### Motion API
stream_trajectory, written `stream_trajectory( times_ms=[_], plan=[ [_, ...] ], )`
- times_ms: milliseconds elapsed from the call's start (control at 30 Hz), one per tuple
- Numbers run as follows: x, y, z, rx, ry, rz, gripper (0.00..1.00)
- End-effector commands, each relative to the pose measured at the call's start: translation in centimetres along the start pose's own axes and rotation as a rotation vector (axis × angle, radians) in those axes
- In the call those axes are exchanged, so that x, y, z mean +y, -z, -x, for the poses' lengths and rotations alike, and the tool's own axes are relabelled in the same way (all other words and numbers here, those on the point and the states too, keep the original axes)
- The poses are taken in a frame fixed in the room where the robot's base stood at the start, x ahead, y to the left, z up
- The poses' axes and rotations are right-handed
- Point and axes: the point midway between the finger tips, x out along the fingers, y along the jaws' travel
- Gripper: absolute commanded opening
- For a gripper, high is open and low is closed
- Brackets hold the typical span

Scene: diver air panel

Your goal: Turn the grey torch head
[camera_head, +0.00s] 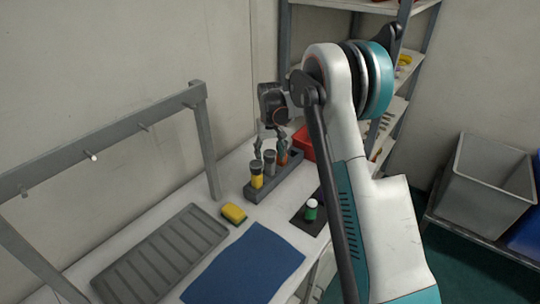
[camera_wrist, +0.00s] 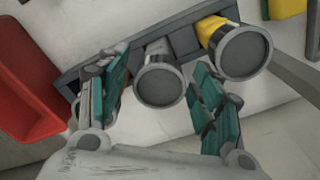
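A grey torch (camera_head: 269,161) stands upright in the dark rack (camera_head: 262,193), between a yellow torch (camera_head: 256,178) and an orange torch (camera_head: 282,155). In the wrist view the grey torch (camera_wrist: 158,82) shows its round grey head between my fingers. My gripper (camera_head: 270,150) is above the rack. In the wrist view it (camera_wrist: 162,95) is open, with one teal-padded finger on each side of the grey head and visible gaps. The yellow torch (camera_wrist: 238,50) is just right of the right finger. The orange torch is mostly hidden behind the left finger.
A red bin (camera_head: 303,143) stands behind the rack, and also at left in the wrist view (camera_wrist: 28,90). A grey rail frame (camera_head: 110,140) stands left.

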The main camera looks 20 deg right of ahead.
Motion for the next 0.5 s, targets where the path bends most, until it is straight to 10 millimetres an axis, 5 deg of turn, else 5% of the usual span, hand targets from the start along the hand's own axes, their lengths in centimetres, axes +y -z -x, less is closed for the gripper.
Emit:
stream_trajectory(
  times_ms=[33, 200, 500],
  plan=[
    [0.0, 0.0, 0.01, 0.0, 0.0, 0.0, 0.48],
    [0.0, 0.0, 0.02, 0.0, 0.0, 0.0, 0.15],
    [0.0, 0.0, 0.01, 0.0, 0.0, -0.02, 0.15]
  ],
)
